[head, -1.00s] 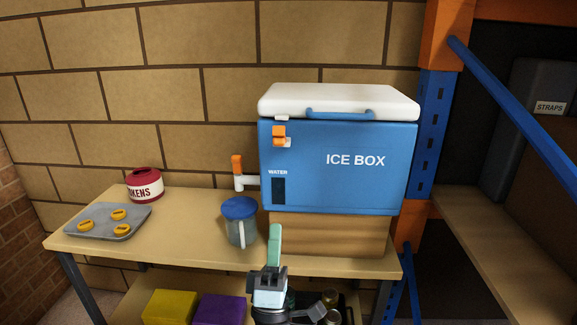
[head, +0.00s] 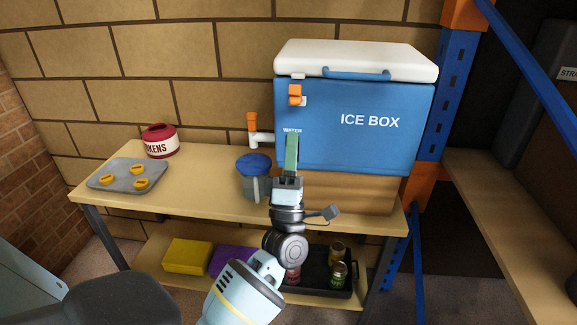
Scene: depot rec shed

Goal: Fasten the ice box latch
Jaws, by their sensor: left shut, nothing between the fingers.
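The blue ice box (head: 370,123) stands on a wooden block on the table, its white lid (head: 355,58) down. The small orange latch (head: 295,95) is on the upper left of its front, below a small white catch (head: 298,76) at the lid's edge. The latch looks apart from the catch. My left gripper (head: 291,145) is upright, shut and empty, in front of the box's lower left, below the latch. It covers part of the box's front near the WATER label. My right gripper is out of view.
An orange-handled tap (head: 254,125) sticks out at the box's left, above a blue-lidded jug (head: 254,167). A red tokens pot (head: 160,143) and a grey tray (head: 110,177) with yellow rings are further left. A blue rack post (head: 445,105) stands close on the right.

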